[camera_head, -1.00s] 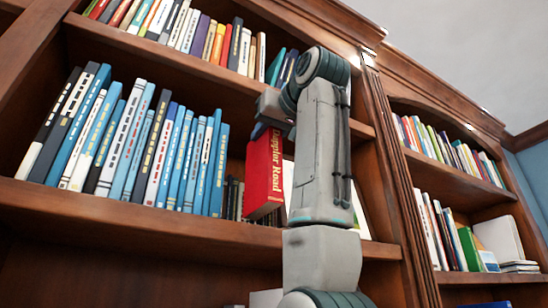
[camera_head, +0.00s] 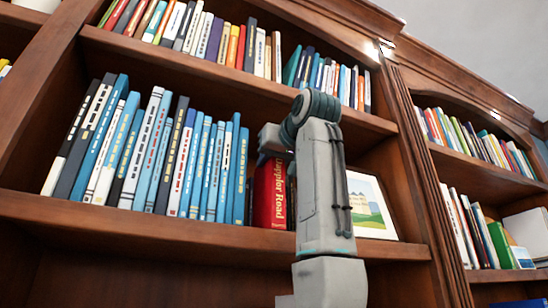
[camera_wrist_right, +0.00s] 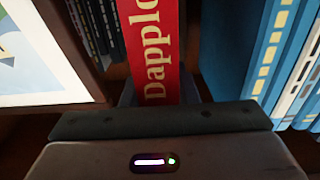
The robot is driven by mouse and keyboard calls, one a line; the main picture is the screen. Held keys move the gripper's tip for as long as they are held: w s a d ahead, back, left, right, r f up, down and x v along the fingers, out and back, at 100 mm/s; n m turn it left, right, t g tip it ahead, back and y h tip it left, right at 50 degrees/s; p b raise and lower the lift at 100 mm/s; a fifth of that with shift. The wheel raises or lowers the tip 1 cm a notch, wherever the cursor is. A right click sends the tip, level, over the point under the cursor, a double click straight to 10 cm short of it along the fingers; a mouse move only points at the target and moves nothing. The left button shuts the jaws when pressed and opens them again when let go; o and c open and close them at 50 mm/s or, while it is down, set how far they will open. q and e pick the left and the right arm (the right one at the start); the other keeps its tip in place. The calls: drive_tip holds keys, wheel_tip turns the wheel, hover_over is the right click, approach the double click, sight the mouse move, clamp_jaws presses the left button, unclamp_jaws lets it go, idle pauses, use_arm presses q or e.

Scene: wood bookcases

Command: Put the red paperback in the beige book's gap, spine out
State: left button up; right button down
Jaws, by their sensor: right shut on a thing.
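The red paperback (camera_head: 270,195) stands upright at the lower shelf, right of the blue books, its lettered spine facing out. My right gripper (camera_head: 274,143) is shut on it near its upper part; my arm hides its right side. In the right wrist view the red spine (camera_wrist_right: 155,50) rises from my gripper (camera_wrist_right: 158,98), with a narrow space between it and the blue book (camera_wrist_right: 235,55) on the right. My left gripper is out of view.
A framed picture (camera_head: 367,205) leans on the lower shelf right of my arm and shows at the left in the wrist view (camera_wrist_right: 40,55). Dark thin books (camera_wrist_right: 95,30) stand behind, left of the red book. The upper shelf board (camera_head: 200,75) lies above.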

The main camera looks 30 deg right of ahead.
drive_tip(key=shift+s+f+b, duration=0.1)
drive_tip(key=shift+f+b, duration=0.2)
drive_tip(key=shift+f, duration=0.15)
idle(0.4)
drive_tip(key=c, duration=1)
unclamp_jaws()
drive_tip(key=shift+a, duration=0.1)
drive_tip(key=shift+c, duration=0.2)
drive_tip(key=shift+s, duration=0.15)
drive_tip(key=shift+s+f+b, duration=0.15)
drive_tip(key=shift+s+b, duration=0.1)
drive_tip(key=shift+b, duration=0.05)
drive_tip(key=s+b, duration=0.4)
drive_tip(key=s, duration=0.6)
drive_tip(key=shift+a, duration=0.3)
drive_tip(key=shift+s, duration=0.1)
